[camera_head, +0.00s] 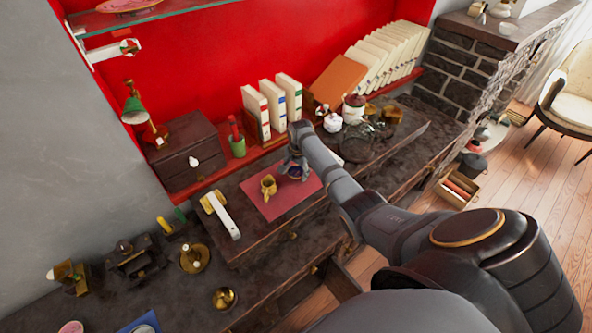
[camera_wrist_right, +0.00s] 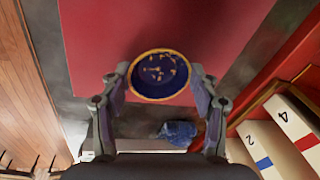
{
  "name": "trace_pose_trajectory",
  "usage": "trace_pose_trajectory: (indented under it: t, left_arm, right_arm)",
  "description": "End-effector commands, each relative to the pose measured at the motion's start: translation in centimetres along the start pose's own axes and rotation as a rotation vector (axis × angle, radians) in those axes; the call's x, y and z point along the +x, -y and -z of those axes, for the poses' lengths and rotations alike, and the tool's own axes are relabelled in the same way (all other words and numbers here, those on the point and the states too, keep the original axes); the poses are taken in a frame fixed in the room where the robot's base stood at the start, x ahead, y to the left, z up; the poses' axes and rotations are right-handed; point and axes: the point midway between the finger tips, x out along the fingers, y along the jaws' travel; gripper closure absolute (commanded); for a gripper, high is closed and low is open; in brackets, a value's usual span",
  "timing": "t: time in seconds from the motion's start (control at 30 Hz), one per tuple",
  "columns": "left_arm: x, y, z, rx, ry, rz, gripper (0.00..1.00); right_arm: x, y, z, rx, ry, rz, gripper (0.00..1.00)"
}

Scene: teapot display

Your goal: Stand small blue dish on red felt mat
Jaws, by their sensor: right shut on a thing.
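The small blue dish (camera_wrist_right: 160,72) has a gold rim and gold flecks inside. My right gripper (camera_head: 293,167) is shut on it, with one finger at each side of the dish in the right wrist view. The red felt mat (camera_head: 284,203) lies flat on the dark shelf top. The dish is at the mat's back right part in the head view, and in the right wrist view it overlaps the mat's edge (camera_wrist_right: 105,40). I cannot tell whether the dish touches the mat. My left gripper is not in view.
White books (camera_head: 270,104) and a green pot (camera_head: 237,147) stand behind. Glass and white jars (camera_head: 353,108) stand to the right. A white-handled brass object (camera_head: 220,212) lies left of the mat.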

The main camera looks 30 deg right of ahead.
Motion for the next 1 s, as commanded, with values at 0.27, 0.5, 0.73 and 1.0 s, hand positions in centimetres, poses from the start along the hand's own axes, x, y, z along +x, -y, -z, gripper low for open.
trace_pose_trajectory:
  t: [0.27, 0.5, 0.73, 1.0]
  left_arm:
    - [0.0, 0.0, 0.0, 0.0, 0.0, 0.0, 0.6]
    - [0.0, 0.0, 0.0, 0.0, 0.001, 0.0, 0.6]
    - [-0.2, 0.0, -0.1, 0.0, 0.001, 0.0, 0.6]
    - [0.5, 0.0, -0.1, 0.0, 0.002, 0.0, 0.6]
  right_arm:
    - [0.0, 0.0, 0.0, 0.0, 0.0, 0.0, 0.16]
    - [-0.1, 0.0, 0.0, 0.0, 0.0, 0.0, 0.16]
    - [-3.6, 0.1, 0.1, -0.001, -0.004, 0.003, 0.16]
    - [-9.8, 0.1, 0.1, -0.001, -0.002, 0.003, 0.16]
